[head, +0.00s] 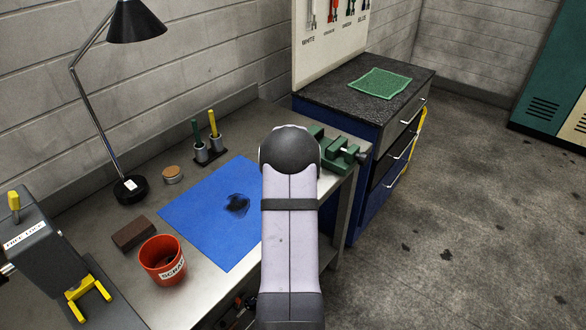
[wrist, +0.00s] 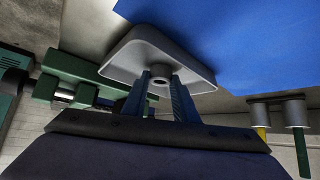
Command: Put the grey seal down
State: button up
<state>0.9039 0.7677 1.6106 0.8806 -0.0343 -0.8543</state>
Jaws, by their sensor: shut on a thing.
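The grey seal (wrist: 132,58) shows in the wrist view as a grey, rounded square plate with a raised rim and a round boss with a hole. My gripper (wrist: 160,82) is shut on it at the boss, with a blue finger on each side. The plate lies across the fingertips, beside the green vise and the edge of the blue mat. I cannot tell how high it is above the bench. In the head view my own arm hides the gripper and the seal.
The blue mat (head: 205,205) is bare except for a dark patch. A green vise (head: 343,153) stands at the bench's right end. A red scrap cup (head: 160,262), brown block (head: 133,233), black lamp (head: 131,190) and two pen holders (head: 210,151) surround the mat.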

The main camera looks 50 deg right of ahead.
jog(key=shift+f, duration=0.1)
jog(key=shift+f, duration=0.15)
jog(key=o, duration=1)
jog(key=shift+o, duration=0.2)
jog(key=shift+r, duration=0.2)
jog(key=shift+r, duration=0.15)
jog(key=p+v, duration=0.1)
jog(key=v, duration=1.1)
jog(key=shift+p, duration=0.4)
